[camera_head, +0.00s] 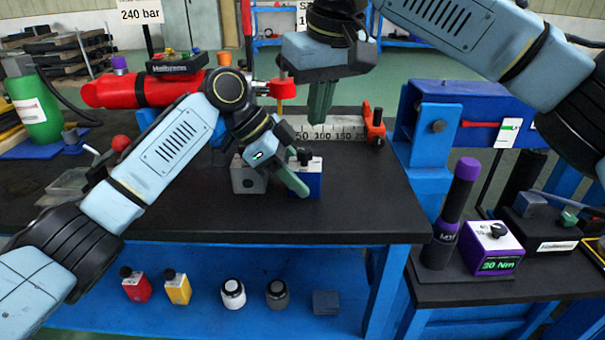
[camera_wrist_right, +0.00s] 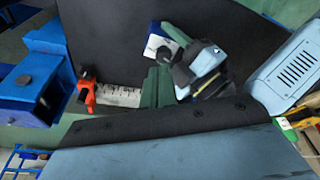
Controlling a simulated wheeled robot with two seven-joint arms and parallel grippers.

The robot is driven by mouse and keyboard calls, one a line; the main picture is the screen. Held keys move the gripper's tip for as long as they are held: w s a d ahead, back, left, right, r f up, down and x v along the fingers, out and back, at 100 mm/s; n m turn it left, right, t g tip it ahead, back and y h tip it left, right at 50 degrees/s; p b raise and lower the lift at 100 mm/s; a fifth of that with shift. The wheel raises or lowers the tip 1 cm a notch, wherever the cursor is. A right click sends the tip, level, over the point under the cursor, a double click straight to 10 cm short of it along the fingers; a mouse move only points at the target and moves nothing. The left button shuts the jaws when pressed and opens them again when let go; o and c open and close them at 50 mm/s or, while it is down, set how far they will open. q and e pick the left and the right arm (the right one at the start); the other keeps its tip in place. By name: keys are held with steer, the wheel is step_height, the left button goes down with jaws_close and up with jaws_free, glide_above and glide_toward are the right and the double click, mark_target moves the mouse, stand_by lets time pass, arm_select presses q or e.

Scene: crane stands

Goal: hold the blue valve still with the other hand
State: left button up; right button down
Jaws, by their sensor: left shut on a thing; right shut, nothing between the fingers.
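The blue valve (camera_head: 311,185) is a small blue block with a white top and a black knob, upright on the dark bench top near its front edge. It also shows in the right wrist view (camera_wrist_right: 157,31), where my left gripper partly covers it. My left gripper (camera_head: 293,172) is at the valve, shut on it, with one green finger across its near left side; the far finger is mostly hidden. My right gripper (camera_head: 319,103) is shut and empty, pointing down above and behind the valve, apart from it. Its closed green fingers show in the right wrist view (camera_wrist_right: 156,88).
A grey block (camera_head: 246,180) stands just left of the valve. Behind are a ruler (camera_head: 337,133) with an orange clamp (camera_head: 375,127) and a red cylinder (camera_head: 125,92). A blue vise-like frame (camera_head: 437,127) stands right. The bench top right of the valve is clear.

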glide_above(303, 174)
steer(key=d, duration=0.3)
steer(key=shift+s+f, duration=0.1)
steer(key=shift+f, duration=3.25)
steer(key=shift+a, duration=0.2)
steer(key=shift+a, duration=0.2)
steer(key=shift+s+a, duration=0.25)
steer(key=shift+a, duration=0.2)
steer(key=shift+s+a, duration=0.1)
steer(key=shift+a, duration=0.2)
steer(key=shift+s, duration=0.15)
